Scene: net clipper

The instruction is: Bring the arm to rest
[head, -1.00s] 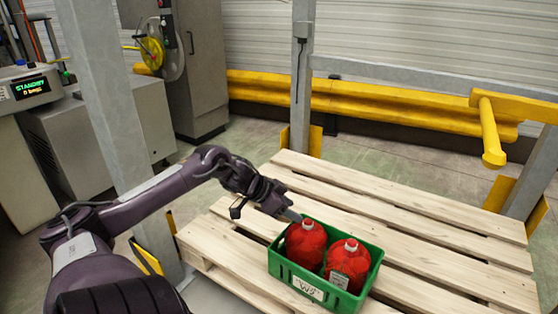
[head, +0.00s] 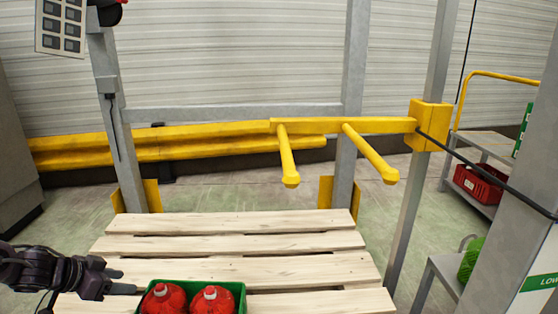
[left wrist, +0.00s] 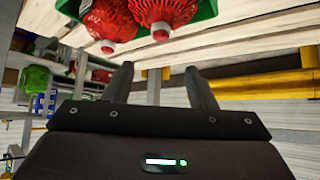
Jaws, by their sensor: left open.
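My left gripper (head: 125,288) shows at the lower left of the head view, over the pallet and just left of the green crate (head: 244,292). Its fingers stand apart in the left wrist view (left wrist: 161,85), with nothing between them. My right gripper is in neither view.
The wooden pallet (head: 235,222) is bare behind the crate. Grey posts (head: 118,130) and a yellow bar with two prongs (head: 287,155) stand behind it. A shelf with a red crate (head: 478,184) and a green net roll (head: 470,258) are at the right.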

